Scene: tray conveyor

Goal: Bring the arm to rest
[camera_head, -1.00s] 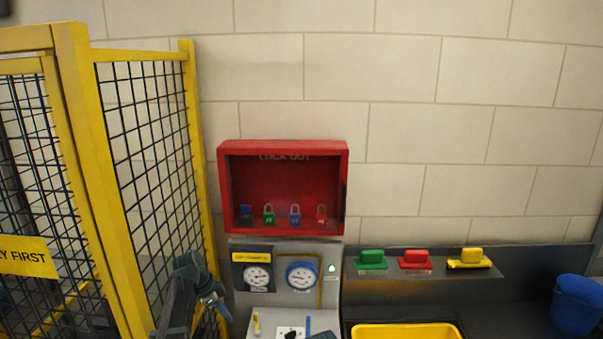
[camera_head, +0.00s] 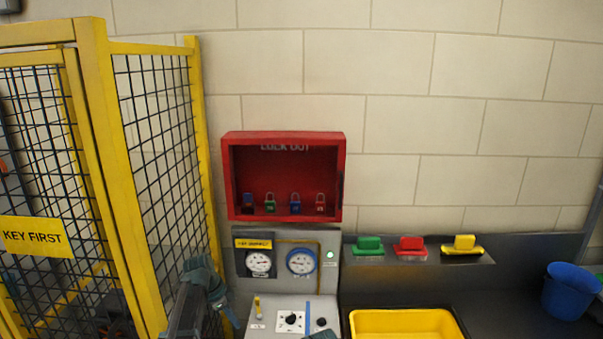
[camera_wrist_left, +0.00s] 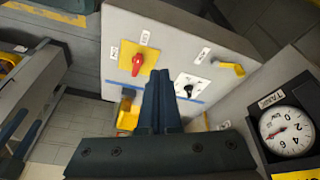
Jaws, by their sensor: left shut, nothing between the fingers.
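My left gripper (camera_head: 229,316) is low in the head view, in front of the mesh guard and left of the grey control panel (camera_head: 268,302). In the left wrist view its two dark fingers (camera_wrist_left: 161,90) lie together with nothing between them. They point toward the panel, which has a red knob (camera_wrist_left: 138,62) on a yellow plate, a black knob (camera_wrist_left: 187,87) and a yellow lever (camera_wrist_left: 232,68). I cannot tell how far the fingertips are from it. My right gripper cannot be made out.
A yellow mesh guard (camera_head: 152,150) stands at left. Green (camera_head: 369,244), red (camera_head: 410,244) and yellow (camera_head: 464,243) handled blocks sit right, above a yellow tray (camera_head: 405,313). A blue bucket (camera_head: 570,291) is far right.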

